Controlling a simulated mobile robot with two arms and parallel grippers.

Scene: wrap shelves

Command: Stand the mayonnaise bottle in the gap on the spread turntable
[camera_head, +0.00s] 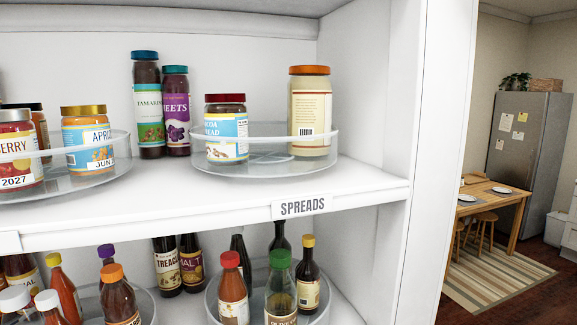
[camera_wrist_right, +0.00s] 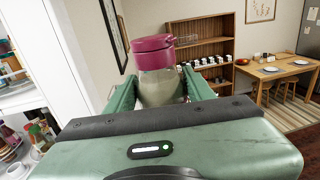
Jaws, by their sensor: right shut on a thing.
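The spread turntable (camera_head: 262,168) is a clear round tray with a raised rim on the shelf above the SPREADS label (camera_head: 303,206). It holds a blue-labelled jar with a dark red lid (camera_head: 226,127) at its left and a cream jar with an orange lid (camera_head: 310,112) at its right. Bare tray shows between them. In the right wrist view, my right gripper (camera_wrist_right: 159,84) is shut on a pale bottle with a magenta cap (camera_wrist_right: 155,58), apparently the mayonnaise bottle. Its lower part is hidden behind the gripper. Neither gripper shows in the head view.
Another turntable (camera_head: 100,178) with jars stands to the left. Two tall jars, TAMARIND-like (camera_head: 147,105) and beets (camera_head: 176,112), stand behind, between the turntables. A white side wall (camera_head: 375,100) bounds the shelf on the right. Sauce bottles fill the lower shelf.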

